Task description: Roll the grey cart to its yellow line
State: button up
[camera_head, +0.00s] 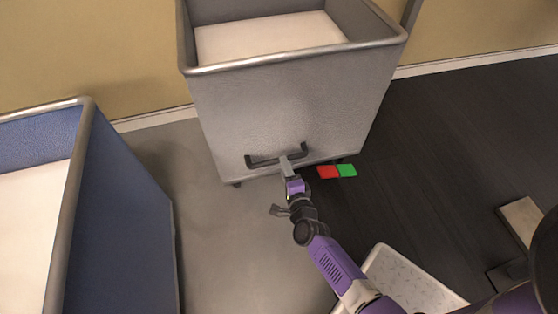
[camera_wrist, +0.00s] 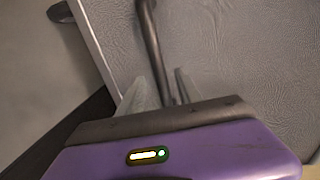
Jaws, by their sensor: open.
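The grey cart (camera_head: 290,110) stands against the wall at the top middle of the head view, with a white inside and a metal rim. Its dark bar handle (camera_head: 262,161) sits low on the near side. My gripper (camera_head: 285,160) is at the middle of this handle. In the wrist view, the handle (camera_wrist: 151,42) runs down between the two fingers of my open gripper (camera_wrist: 162,88). I cannot tell whether either finger touches it. No yellow line shows in either view.
A blue cart (camera_head: 120,215) stands at the left. Red and green patches (camera_head: 337,171) lie by the grey cart's lower right corner. A white speckled tray-like thing (camera_head: 405,280) is at the bottom right.

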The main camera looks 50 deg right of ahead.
jog(key=b+x, duration=0.1)
jog(key=x, duration=0.3)
jog(key=shift+w+d+f, duration=0.1)
jog(key=shift+w+d, duration=0.2)
grip_shut()
dwell(1.2)
